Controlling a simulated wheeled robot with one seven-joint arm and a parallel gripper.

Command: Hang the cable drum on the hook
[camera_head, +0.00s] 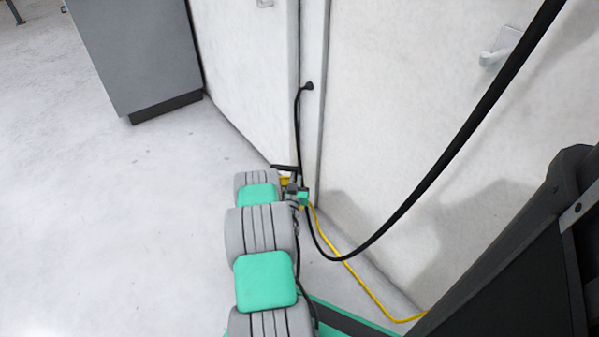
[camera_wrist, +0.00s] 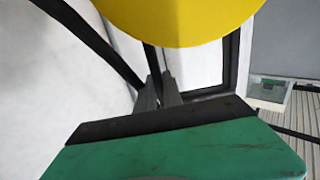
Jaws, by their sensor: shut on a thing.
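The cable drum shows in the wrist view as a large yellow disc (camera_wrist: 180,18) at the top, cut off by the picture edge, with black frame bars around it. In the head view only a small yellow part of the drum (camera_head: 285,181) shows, mostly hidden by my arm. My gripper (camera_wrist: 160,90) is shut on the drum's black frame; the exact grip point is hard to see. In the head view my gripper (camera_head: 297,188) is low, close to the wall. A pale grey bracket, apparently the hook (camera_head: 495,57), is on the white wall at upper right, well apart from the drum.
A yellow cable (camera_head: 352,272) runs along the floor beside the wall. A black cable (camera_head: 298,125) hangs from a wall socket (camera_head: 309,86). A thick black cable (camera_head: 450,155) crosses the view before the wall. A grey cabinet (camera_head: 140,50) stands upper left. The left floor is clear.

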